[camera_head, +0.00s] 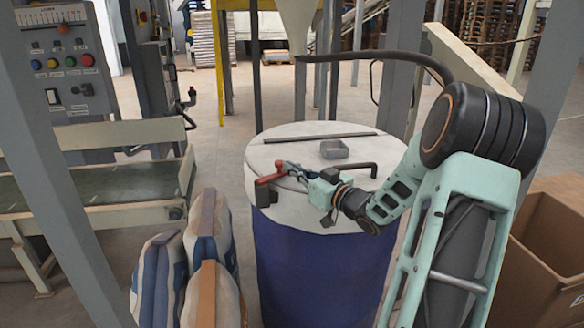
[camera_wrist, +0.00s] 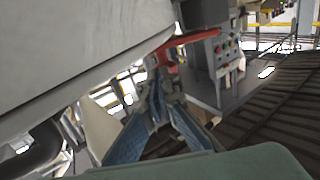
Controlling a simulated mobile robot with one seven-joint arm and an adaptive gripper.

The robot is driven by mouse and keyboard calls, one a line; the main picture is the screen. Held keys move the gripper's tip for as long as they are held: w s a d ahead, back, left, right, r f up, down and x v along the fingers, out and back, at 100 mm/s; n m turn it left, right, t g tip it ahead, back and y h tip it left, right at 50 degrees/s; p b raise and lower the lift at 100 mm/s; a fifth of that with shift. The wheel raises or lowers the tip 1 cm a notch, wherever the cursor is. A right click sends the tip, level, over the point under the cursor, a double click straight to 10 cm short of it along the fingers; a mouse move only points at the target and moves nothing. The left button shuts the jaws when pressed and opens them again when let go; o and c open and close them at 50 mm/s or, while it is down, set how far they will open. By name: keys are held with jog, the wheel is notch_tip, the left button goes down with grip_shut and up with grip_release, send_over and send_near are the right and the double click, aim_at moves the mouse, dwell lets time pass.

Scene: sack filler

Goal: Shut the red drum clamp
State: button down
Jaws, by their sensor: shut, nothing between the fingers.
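A blue drum (camera_head: 318,265) with a pale lid (camera_head: 290,150) stands in the middle of the head view. The red clamp (camera_head: 269,179) is at the left front of the lid rim; its red handle also shows in the wrist view (camera_wrist: 195,41). My gripper (camera_head: 290,169) reaches in from the right, at rim height, with its tips right beside the red clamp. In the wrist view my gripper (camera_wrist: 162,82) has its fingertips together just below the red handle. I cannot tell whether they touch it. The gripper hides part of the clamp in the head view.
A small grey tray (camera_head: 334,150), a thin dark bar (camera_head: 322,137) and a dark bent handle (camera_head: 352,167) lie on the lid. Filled sacks (camera_head: 211,235) stand close at the left. A conveyor (camera_head: 110,190) and grey post (camera_head: 60,190) are further left, a cardboard box (camera_head: 550,250) at right.

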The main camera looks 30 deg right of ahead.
jog(key=shift+w+d, duration=0.2)
jog(key=shift+w, duration=0.55)
dwell(0.4)
